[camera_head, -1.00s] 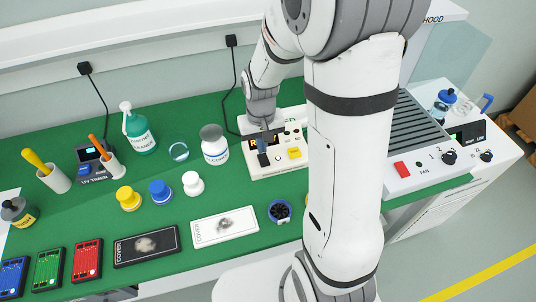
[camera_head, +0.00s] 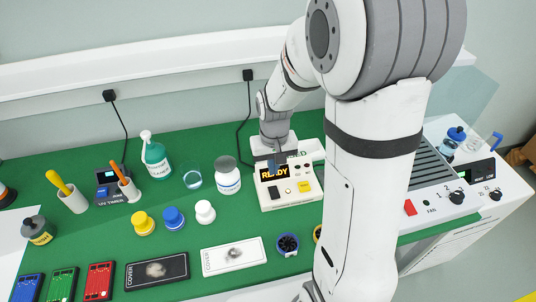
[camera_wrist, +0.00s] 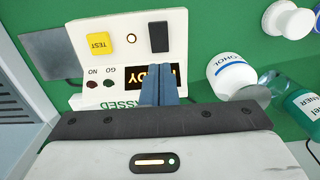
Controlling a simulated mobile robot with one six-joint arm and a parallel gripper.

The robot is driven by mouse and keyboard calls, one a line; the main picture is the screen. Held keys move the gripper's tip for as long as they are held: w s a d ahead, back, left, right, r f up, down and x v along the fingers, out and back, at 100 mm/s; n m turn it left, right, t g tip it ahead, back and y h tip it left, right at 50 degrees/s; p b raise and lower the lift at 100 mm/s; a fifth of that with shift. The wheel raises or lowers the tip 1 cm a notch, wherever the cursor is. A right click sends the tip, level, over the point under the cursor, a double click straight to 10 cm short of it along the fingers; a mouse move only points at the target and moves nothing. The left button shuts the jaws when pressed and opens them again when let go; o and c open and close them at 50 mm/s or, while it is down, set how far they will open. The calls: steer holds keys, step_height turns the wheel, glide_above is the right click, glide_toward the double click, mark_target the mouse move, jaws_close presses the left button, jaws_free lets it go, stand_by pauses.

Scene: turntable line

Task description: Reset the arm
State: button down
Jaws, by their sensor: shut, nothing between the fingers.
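My arm rises large through the right half of the head view and bends over the green bench top (camera_head: 100,185). My gripper (camera_head: 272,165) is at the white tester box (camera_head: 290,205), in front of its lit display, which reads READY. In the wrist view the blue fingertips of my gripper (camera_wrist: 160,72) are together with nothing between them, and they cover part of the display. The tester box (camera_wrist: 125,20) shows there with a yellow TEST button (camera_wrist: 100,45) and a dark slot or switch (camera_wrist: 158,37). I cannot tell whether the fingers touch the box.
A white alcohol bottle (camera_head: 228,178), a glass (camera_head: 192,178) and a green bottle (camera_head: 156,158) stand left of the tester. Coloured knobs (camera_head: 173,217), cover plates (camera_head: 157,270) and a small fan (camera_head: 287,244) lie in front. A hood unit (camera_head: 470,198) stands right.

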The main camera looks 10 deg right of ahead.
steer(key=shift+r, duration=0.1)
steer(key=s+d+r+t, duration=0.1)
steer(key=s+r+t, duration=0.2)
steer(key=s+r, duration=1.1)
steer(key=shift+s+d, duration=0.2)
steer(key=shift+s, duration=0.05)
